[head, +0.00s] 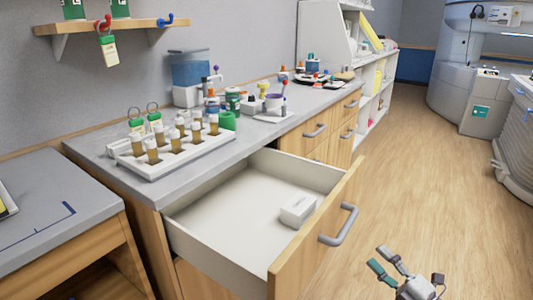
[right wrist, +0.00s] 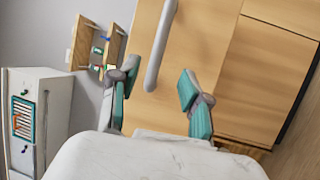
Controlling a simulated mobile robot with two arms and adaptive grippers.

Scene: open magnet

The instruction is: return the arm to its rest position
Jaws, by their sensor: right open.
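My right gripper (head: 391,267) is at the bottom right of the head view, in front of the open drawer (head: 215,205) and apart from its handle. Its jaws are open and empty. In the right wrist view its two teal-padded fingers (right wrist: 155,92) stand wide apart, with the grey drawer handle (right wrist: 160,45) beyond them. The handle also shows in the head view (head: 341,226), on the wooden drawer front. A small white box (head: 298,208) lies inside the drawer. My left gripper is in neither view.
The counter (head: 105,155) holds a white rack (head: 185,155) of capped bottles, a blue-topped container (head: 190,68) and small items. The pulled-out drawer juts into the room. Wooden floor (head: 420,170) to the right is clear. A large white machine (head: 460,75) stands at the back right.

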